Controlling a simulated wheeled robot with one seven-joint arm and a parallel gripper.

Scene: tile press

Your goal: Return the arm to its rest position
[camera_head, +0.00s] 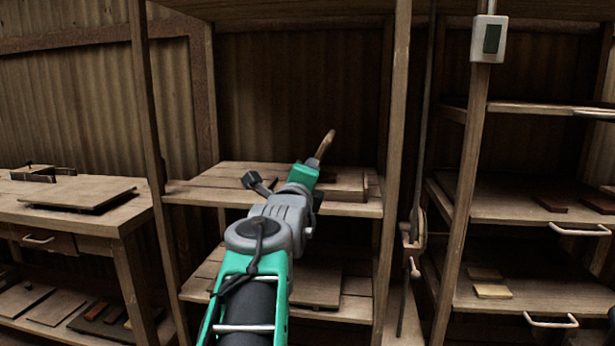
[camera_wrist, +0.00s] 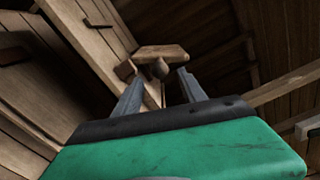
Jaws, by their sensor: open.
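My arm reaches forward to the middle shelf unit in the head view. My gripper (camera_wrist: 160,76) shows two grey fingers in the wrist view, spread apart, with nothing visibly clamped between them. A brown wooden piece with a rounded knob (camera_wrist: 161,52) lies just beyond the fingertips; I cannot tell whether they touch it.
The middle shelf (camera_head: 205,192) lies under my forearm, between upright posts. A workbench (camera_head: 135,212) with a flat board (camera_head: 78,194) stands at left. A rack with drawer handles (camera_head: 550,321) is at right. A switch box (camera_head: 488,38) hangs on the right post.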

